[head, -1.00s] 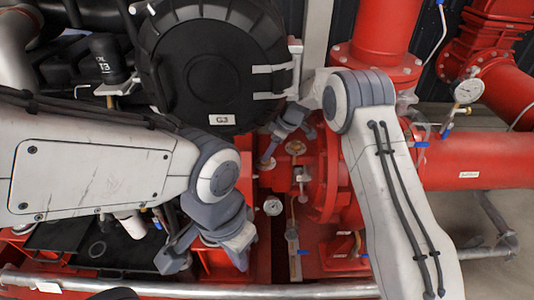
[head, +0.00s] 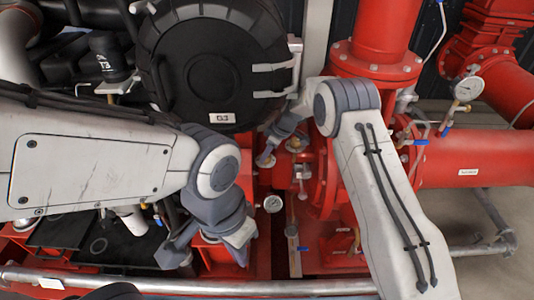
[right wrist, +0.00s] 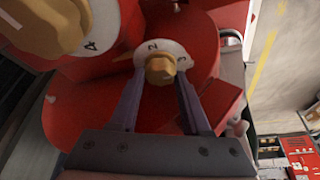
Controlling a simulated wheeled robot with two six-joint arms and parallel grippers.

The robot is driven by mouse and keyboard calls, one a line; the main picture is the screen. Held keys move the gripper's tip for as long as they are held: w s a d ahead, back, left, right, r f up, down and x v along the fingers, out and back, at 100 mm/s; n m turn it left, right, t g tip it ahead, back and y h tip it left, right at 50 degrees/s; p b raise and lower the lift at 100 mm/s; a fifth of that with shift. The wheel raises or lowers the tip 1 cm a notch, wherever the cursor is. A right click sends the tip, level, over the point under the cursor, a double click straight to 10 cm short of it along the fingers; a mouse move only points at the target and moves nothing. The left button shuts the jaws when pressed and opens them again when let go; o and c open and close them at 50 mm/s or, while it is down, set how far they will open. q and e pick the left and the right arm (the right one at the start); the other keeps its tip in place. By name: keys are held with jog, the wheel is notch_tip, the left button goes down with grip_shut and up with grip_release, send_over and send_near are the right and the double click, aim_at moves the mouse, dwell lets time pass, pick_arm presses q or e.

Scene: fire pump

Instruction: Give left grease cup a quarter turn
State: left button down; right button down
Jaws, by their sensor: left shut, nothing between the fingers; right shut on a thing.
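In the right wrist view, a brass hex-topped grease cup (right wrist: 160,70) sits on a white numbered dial (right wrist: 172,52) on a red housing. My right gripper (right wrist: 160,82) has its two fingers shut on this cup, one at each side. In the head view the right gripper (head: 266,160) is beside the red pump housing, and the held cup is mostly hidden there. A second brass cup (right wrist: 62,22) with a numbered dial is at the wrist view's upper left. My left gripper (head: 206,252) hangs empty at the lower left in the head view, away from the cups.
A grey rail (head: 300,289) runs along the front.

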jog(key=shift+f+m+b, duration=0.1)
jog(key=shift+m+b, duration=0.25)
jog(key=shift+m, duration=0.05)
jog(key=shift+m+t+h, duration=0.3)
jog(key=shift+m+t, duration=0.2)
jog(key=shift+m, duration=0.4)
jog(key=shift+c, duration=1.8)
grip_release()
jog(key=shift+s, duration=0.1)
jog(key=b+v, duration=0.2)
jog(key=v, duration=0.8)
jog(key=shift+r, duration=0.3)
jog(key=shift+d, duration=0.1)
